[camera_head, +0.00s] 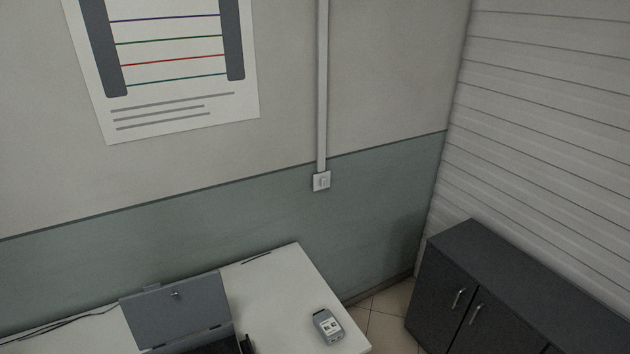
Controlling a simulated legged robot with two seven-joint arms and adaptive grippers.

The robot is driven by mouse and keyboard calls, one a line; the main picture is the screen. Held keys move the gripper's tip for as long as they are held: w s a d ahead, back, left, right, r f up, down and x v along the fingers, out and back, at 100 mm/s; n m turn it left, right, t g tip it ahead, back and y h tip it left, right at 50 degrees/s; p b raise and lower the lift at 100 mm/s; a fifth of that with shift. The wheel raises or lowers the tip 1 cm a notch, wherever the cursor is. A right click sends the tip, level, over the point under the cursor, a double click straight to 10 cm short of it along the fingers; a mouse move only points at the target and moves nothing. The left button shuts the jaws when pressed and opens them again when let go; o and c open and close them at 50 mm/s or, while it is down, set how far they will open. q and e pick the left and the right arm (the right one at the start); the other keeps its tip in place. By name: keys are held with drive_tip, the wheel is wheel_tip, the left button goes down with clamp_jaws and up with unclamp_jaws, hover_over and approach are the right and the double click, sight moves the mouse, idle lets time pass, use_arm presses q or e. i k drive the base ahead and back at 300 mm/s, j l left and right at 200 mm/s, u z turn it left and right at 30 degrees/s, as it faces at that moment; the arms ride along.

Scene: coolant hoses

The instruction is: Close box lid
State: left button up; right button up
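The grey box (220,338) sits on the white table at the bottom left of the head view, partly cut off by the frame's lower edge. Its lid (176,308) stands open, raised toward the wall, with a small latch near its upper edge. The dark inside of the box shows only in part. Neither of my grippers is in view.
The white table (285,278) runs along the wall. A grey handheld device (327,326) lies near its right end, and dark cables (65,322) lie at the left. A dark cabinet (500,290) stands at the right, with tiled floor between. A poster hangs above.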

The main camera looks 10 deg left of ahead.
sight(154, 318)
drive_tip(key=u, duration=1.3)
